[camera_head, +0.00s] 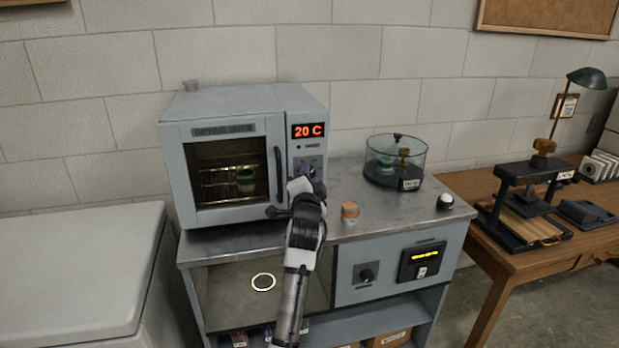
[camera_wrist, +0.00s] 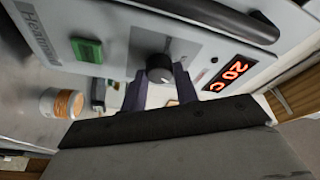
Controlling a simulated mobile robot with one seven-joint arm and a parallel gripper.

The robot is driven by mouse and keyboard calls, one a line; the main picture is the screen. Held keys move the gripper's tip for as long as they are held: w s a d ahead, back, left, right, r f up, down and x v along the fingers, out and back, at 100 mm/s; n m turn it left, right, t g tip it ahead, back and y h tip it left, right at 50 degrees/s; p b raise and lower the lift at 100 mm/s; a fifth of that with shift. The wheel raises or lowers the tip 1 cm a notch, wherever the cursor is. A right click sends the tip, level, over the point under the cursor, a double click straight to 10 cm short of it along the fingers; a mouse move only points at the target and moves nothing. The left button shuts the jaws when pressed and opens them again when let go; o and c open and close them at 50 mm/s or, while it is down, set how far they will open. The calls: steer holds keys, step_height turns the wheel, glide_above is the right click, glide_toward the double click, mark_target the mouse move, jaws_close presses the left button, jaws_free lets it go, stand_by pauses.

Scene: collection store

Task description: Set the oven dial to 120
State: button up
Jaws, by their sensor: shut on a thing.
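The drying oven (camera_head: 225,117) stands on the left of the metal bench, its glass door shut. Its red display (camera_head: 307,130) reads 20 C; it also shows in the wrist view (camera_wrist: 226,78). My gripper (camera_head: 307,178) is at the oven's control panel below the display. In the wrist view, my gripper (camera_wrist: 160,82) is shut on the dark round oven dial (camera_wrist: 159,67), with one finger on either side. In the head view my gripper and arm mostly hide the dial. The dial's scale and pointer cannot be read.
A black door handle (camera_head: 278,173) is just left of my gripper. A green switch (camera_wrist: 87,50) is on the panel near the dial. An orange-topped jar (camera_head: 350,211), a glass desiccator (camera_head: 395,162) and a white-domed item (camera_head: 445,201) stand on the bench to the right.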

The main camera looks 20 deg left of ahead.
steer(key=shift+m, duration=0.3)
steer(key=o, duration=1)
steer(key=shift+c, duration=0.2)
steer(key=b+v, duration=0.4)
steer(key=v, duration=0.9)
steer(key=shift+s, duration=0.4)
